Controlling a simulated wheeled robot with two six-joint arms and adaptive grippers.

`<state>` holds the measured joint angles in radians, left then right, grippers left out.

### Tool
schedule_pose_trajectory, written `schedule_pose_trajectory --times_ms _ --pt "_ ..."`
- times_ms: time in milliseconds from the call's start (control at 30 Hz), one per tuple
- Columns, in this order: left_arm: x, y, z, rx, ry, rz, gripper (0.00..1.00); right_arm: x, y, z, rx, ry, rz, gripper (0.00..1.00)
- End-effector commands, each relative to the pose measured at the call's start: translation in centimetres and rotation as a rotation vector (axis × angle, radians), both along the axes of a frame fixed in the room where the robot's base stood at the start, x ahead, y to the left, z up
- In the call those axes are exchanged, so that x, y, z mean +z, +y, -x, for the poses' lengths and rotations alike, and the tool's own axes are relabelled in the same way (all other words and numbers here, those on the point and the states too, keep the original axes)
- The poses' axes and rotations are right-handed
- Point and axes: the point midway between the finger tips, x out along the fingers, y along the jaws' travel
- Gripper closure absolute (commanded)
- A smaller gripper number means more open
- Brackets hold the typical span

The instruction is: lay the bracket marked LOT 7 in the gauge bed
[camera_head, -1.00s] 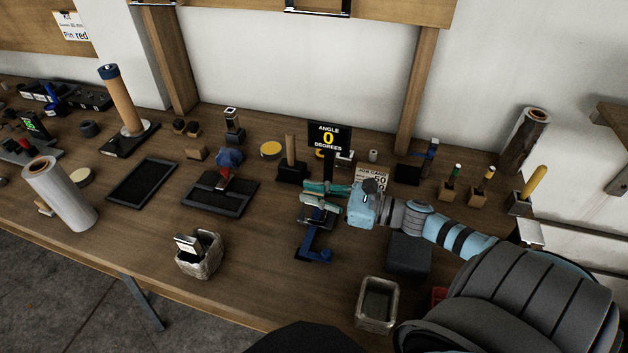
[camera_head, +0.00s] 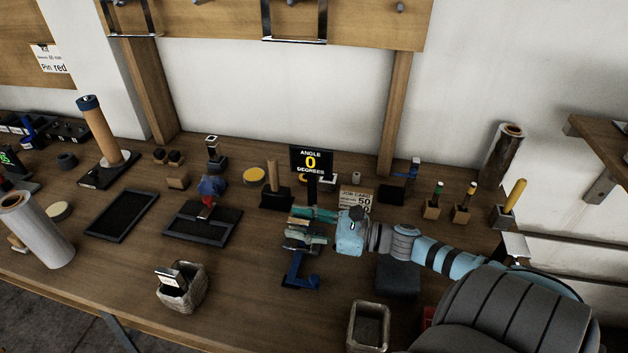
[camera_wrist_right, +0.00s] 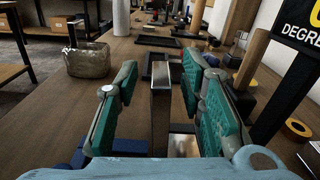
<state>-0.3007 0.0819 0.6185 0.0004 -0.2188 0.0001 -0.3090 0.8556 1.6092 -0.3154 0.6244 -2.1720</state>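My right gripper (camera_head: 308,226) is above the blue gauge stand (camera_head: 298,272), in front of the display (camera_head: 312,162) reading "ANGLE 0 DEGREES". In the right wrist view its two green-padded fingers (camera_wrist_right: 163,98) are apart. An upright metal bracket (camera_wrist_right: 160,118) stands between them, with a gap visible on each side. A flat metal part (camera_wrist_right: 183,145) shows beside its foot. No LOT marking on it is readable, and my gripper hides its seat in the head view. My left gripper is out of view.
A dark block (camera_head: 398,279) and an open bin (camera_head: 368,328) stand right of the gauge. A job card (camera_head: 355,199) and a wooden post (camera_head: 273,175) stand close behind my gripper. Black trays (camera_head: 122,215) lie further left. The bench between basket and gauge is clear.

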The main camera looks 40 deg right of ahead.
Motion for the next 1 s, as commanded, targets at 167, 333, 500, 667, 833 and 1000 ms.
schedule_pose_trajectory --times_ms 167,333,500,667,833,1000 --pt "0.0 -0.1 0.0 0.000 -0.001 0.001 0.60 -0.2 -2.0 3.2 0.005 0.010 0.004 0.64" --pt "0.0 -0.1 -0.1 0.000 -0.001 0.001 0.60 -0.2 -4.7 7.1 0.004 0.010 0.006 0.64" --pt "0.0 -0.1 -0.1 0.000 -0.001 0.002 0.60 0.0 -6.2 9.2 0.002 0.004 0.002 0.64" --pt "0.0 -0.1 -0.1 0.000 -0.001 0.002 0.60 0.1 -6.4 9.4 -0.001 -0.001 0.000 0.64" --pt "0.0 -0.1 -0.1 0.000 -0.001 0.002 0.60 0.1 -6.4 9.4 -0.001 -0.001 0.000 0.64" --pt "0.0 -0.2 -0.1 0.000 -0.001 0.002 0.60 0.1 -6.4 9.4 -0.001 -0.001 0.000 0.64"
